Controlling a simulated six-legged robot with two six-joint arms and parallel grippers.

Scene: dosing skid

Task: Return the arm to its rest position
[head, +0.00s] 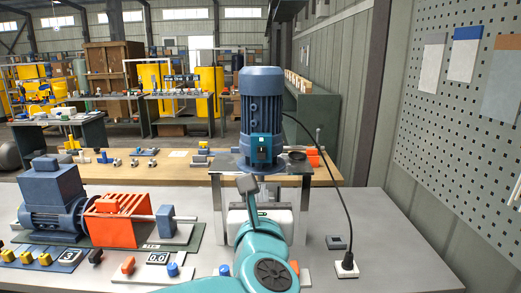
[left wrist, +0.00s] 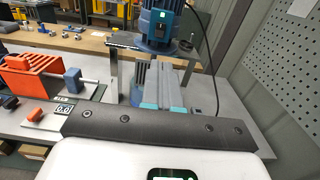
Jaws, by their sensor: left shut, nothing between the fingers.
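My left arm (head: 265,262) is teal and rises from the bottom middle of the head view. Its white gripper body (head: 283,217) is in front of the metal stand; the arm hides the fingers there. In the left wrist view the left gripper (left wrist: 167,62) shows two grey fingers with teal bases, shut and empty, pointing away toward the stand. The fingers lie just below the upright blue motor (head: 261,115) in that view, which also shows there (left wrist: 160,22). I cannot tell the gap between them. My right gripper is in neither view.
The motor stands on a metal stand (head: 217,205). A black cable (head: 335,165) runs down to a white plug block (head: 347,266). At left are an orange guard (head: 112,230), a blue pump unit (head: 55,190) and a readout (head: 158,258). The grey bench (head: 400,265) is clear at right.

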